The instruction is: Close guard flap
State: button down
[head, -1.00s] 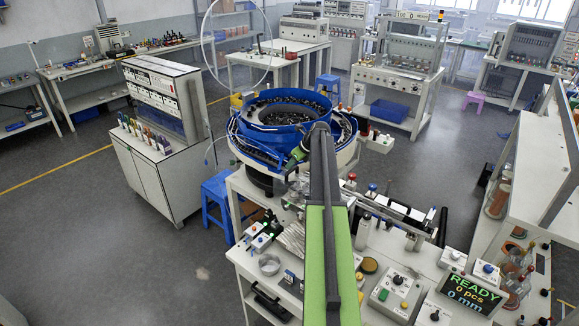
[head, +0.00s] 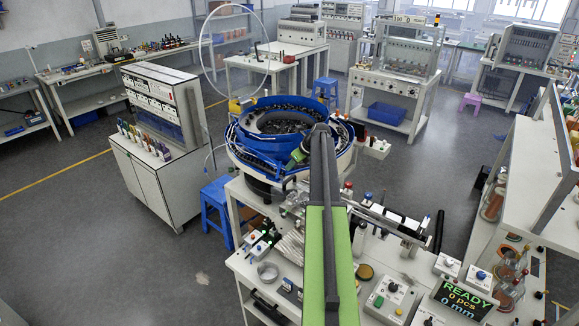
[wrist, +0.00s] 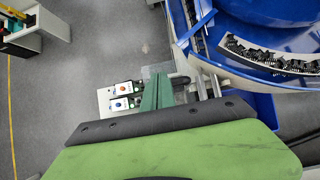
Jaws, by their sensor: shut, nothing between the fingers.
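A clear, faint panel (wrist: 152,70) shows just beyond my fingertips in the wrist view; it looks like the guard flap, but I cannot tell its angle. My gripper (wrist: 157,82) has its green fingers together and empty, over the edge of the bench beside the blue feeder bowl (wrist: 265,20). I cannot tell whether the fingertips touch the panel. In the head view, my arm covers part of the bench, and the flap is too small to make out clearly beside the bowl (head: 283,122).
Two small switch boxes (wrist: 122,88) sit left of my fingers. In the head view, the white bench (head: 250,262) also carries a metal dish (head: 267,272), a control box (head: 392,298) and a display reading READY (head: 465,296). A blue stool (head: 217,208) stands at the left.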

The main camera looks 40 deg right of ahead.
notch_tip(320, 180, up, 9)
jog(key=s+p, duration=0.2)
jog(key=p, duration=0.5)
jog(key=w+a+f+n+y+b, duration=0.1)
jog(key=w+a+f+b, duration=0.25)
jog(key=a, duration=0.35)
jog(key=w+a+f+n+b, duration=0.1)
jog(key=w+a+f+b, duration=0.2)
jog(key=a, duration=0.4)
jog(key=w+a+f+n+y+b, duration=0.1)
jog(key=w+a+f+b, duration=0.15)
jog(key=w+a, duration=0.35)
jog(key=s+a+f+n+g+b, duration=0.1)
jog(key=s+a+f+n+b, duration=0.2)
jog(key=a, duration=0.8)
jog(key=a+f+n+g+b, duration=0.1)
jog(key=a+f+n+b, duration=0.3)
jog(key=a, duration=0.7)
jog(key=s+a+f+n+g+b, duration=0.1)
jog(key=s+a+f+n+b, duration=0.25)
jog(key=s+a+f, duration=0.35)
jog(key=s+a+f+n+g+b, duration=0.25)
jog(key=s+a+n, duration=0.25)
jog(key=a, duration=0.5)
jog(key=s+d+f+n+g+h, duration=0.1)
jog(key=s+n+h, duration=0.2)
jog(key=s+n, duration=0.8)
jog(key=n, duration=0.4)
jog(key=shift+s+d+n, duration=0.35)
jog(key=shift+d, duration=0.05)
